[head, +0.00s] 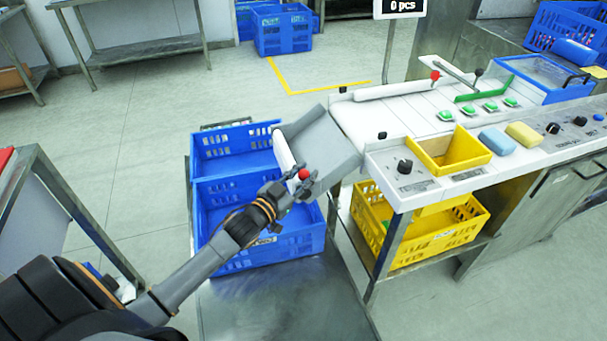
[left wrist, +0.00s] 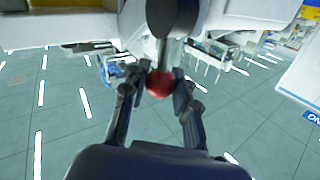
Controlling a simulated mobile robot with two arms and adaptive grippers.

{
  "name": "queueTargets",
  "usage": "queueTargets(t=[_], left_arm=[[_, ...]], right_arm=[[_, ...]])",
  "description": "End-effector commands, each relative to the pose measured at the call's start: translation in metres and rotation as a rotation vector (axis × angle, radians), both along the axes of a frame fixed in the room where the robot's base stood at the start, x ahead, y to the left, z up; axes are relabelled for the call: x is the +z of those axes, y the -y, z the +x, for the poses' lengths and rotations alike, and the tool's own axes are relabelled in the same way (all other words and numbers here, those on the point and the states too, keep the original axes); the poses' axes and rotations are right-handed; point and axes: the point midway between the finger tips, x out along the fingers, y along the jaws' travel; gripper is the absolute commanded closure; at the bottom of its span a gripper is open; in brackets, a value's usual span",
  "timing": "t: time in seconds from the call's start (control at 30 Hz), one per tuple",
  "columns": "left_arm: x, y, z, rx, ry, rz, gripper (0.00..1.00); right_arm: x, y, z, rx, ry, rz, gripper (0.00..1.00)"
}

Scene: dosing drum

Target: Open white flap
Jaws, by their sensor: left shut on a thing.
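A white flap (head: 283,150), seen as a narrow white bar, stands at the left edge of the grey chute (head: 325,150). A red knob (head: 304,174) sits at its near end. My left gripper (head: 299,186) is at this knob. In the left wrist view the red knob (left wrist: 160,83) on its metal stem lies between the two fingers of my left gripper (left wrist: 158,92), which are closed on it. A second white bar (head: 390,90) with a red knob (head: 435,75) lies across the white counter. My right gripper is not in view.
Two blue crates, a far one (head: 222,142) and a near one (head: 235,262), stand below the chute. The counter (head: 425,120) holds a yellow bin (head: 447,152), green buttons and sponges. A yellow crate (head: 440,238) is under it.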

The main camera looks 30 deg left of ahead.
Motion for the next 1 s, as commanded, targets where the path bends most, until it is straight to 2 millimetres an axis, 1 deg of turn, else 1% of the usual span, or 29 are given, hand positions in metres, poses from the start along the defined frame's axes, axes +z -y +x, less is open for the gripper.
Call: queueTargets(t=[0.17, 0.27, 0.43, 0.6, 0.7, 0.8, 1.0], left_arm=[[0.004, 0.002, 0.002, 0.0, -0.036, 0.03, 1.0], [0.007, 0.004, 0.004, 0.0, -0.074, 0.063, 1.0], [0.008, 0.01, 0.01, -0.001, -0.162, 0.143, 1.0], [0.004, 0.015, 0.017, -0.001, -0.26, 0.229, 1.0], [0.001, 0.018, 0.02, 0.0, -0.312, 0.276, 1.0], [-0.002, 0.02, 0.023, 0.0, -0.359, 0.317, 1.0], [-0.008, 0.024, 0.026, -0.001, -0.427, 0.378, 1.0]], right_arm=[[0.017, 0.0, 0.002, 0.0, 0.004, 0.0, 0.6], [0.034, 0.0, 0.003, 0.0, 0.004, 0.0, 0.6], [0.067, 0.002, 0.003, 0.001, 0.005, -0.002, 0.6], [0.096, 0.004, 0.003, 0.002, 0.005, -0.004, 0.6], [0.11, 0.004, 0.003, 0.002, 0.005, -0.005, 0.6], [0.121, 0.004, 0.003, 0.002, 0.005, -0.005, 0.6], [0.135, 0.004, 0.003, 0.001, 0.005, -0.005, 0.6]])
